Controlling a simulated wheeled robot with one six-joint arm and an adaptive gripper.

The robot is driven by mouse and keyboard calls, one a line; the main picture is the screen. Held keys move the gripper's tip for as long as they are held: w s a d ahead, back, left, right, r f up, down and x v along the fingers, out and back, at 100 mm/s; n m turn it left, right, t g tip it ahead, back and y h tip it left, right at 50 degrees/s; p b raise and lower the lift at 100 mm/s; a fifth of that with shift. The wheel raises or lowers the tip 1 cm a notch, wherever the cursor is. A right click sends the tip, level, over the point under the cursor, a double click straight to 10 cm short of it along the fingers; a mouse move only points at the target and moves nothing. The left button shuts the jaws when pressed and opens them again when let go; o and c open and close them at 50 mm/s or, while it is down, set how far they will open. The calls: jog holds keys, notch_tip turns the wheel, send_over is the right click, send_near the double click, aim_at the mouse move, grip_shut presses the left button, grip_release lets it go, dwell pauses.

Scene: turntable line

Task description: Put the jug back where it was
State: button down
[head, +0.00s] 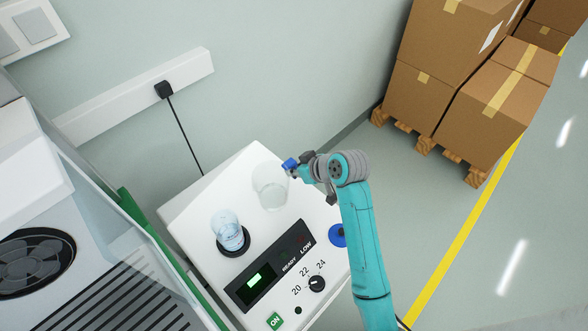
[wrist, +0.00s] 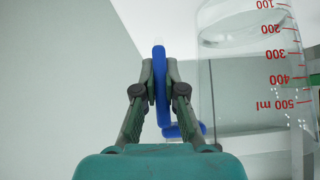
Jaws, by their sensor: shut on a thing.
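The clear jug (head: 270,188) is over the back part of the white unit's top (head: 205,195), behind and right of a beaker. Whether it touches the top I cannot tell. In the wrist view the jug (wrist: 245,75) fills the right side, with red marks from 100 to 500 ml. My gripper (head: 293,166) is shut on its blue handle (wrist: 160,85), which runs between the two fingers. A round blue spot (head: 337,235) on the unit's right side is partly hidden by my arm.
A beaker with clear liquid (head: 230,232) stands on a black ring. In front is a panel with a lit green bar (head: 261,278), READY and LOW labels, a dial (head: 317,284) and a green ON button (head: 274,320). Cartons (head: 490,110) stand on pallets at right. A glass-sided machine (head: 60,240) is left.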

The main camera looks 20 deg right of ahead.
jog(key=c, duration=1.3)
grip_release()
jog(key=shift+f, duration=0.1)
jog(key=shift+o, duration=0.2)
jog(key=shift+s+d+r, duration=0.1)
jog(key=shift+r, duration=0.15)
jog(key=v, duration=1.1)
jog(key=shift+s+r, duration=0.2)
jog(key=shift+d, duration=0.1)
